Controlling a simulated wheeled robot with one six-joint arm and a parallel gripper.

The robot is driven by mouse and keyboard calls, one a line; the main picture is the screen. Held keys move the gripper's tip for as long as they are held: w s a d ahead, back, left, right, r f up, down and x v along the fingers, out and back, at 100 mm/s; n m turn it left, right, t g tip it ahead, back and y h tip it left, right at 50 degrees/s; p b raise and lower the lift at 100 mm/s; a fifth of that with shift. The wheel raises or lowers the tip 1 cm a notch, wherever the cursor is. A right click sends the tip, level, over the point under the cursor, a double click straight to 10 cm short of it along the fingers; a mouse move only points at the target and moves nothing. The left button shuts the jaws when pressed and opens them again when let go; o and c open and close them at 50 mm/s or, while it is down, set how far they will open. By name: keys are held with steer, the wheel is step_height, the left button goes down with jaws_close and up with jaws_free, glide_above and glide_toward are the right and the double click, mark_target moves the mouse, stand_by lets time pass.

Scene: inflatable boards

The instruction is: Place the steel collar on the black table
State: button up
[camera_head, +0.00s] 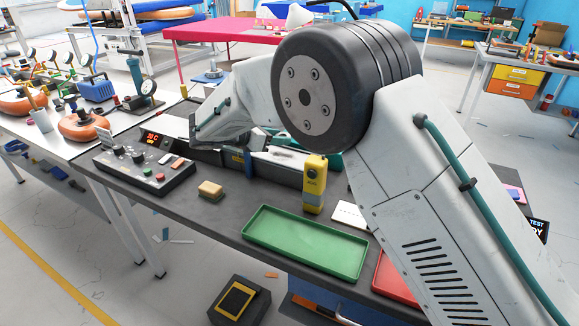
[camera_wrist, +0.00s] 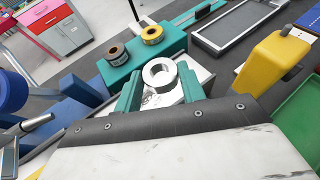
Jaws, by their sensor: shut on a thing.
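The steel collar (camera_wrist: 160,75) is a silver ring with a round hole. In the wrist view it sits between the two teal fingers of my gripper (camera_wrist: 161,84), which is shut on it. In the head view the gripper and collar are hidden or too small to make out near my arm's end. The black table (camera_head: 178,201) runs across the middle of the head view, with a bare strip along its front edge.
The black table holds a control box (camera_head: 145,162), a sponge (camera_head: 210,190), a yellow device (camera_head: 314,184), a green tray (camera_head: 305,243) and a red tray (camera_head: 392,278).

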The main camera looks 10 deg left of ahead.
steer(key=s+a+f+n+y, duration=0.1)
steer(key=s+a+f, duration=0.2)
steer(key=a, duration=0.3)
steer(key=s+a+f+n+t+y, duration=0.1)
steer(key=s+a+f, duration=0.2)
steer(key=s+a, duration=0.2)
steer(key=s+a+f+n+t+y, duration=0.1)
steer(key=s+a+f, duration=0.2)
steer(key=a, duration=0.3)
steer(key=shift+s+a+f, duration=0.3)
steer(key=shift+s, duration=0.25)
steer(key=shift+f+n+t, duration=0.15)
steer(key=shift+n+t, duration=0.15)
glide_above(263, 195)
steer(key=shift+s+a+f, duration=0.2)
steer(key=shift+f, duration=0.5)
steer(key=f, duration=0.3)
steer(key=shift+w+d+f+y, duration=0.15)
steer(key=shift+d+f+y, duration=0.1)
steer(key=shift+f+y, duration=0.05)
steer(key=shift+f, duration=0.3)
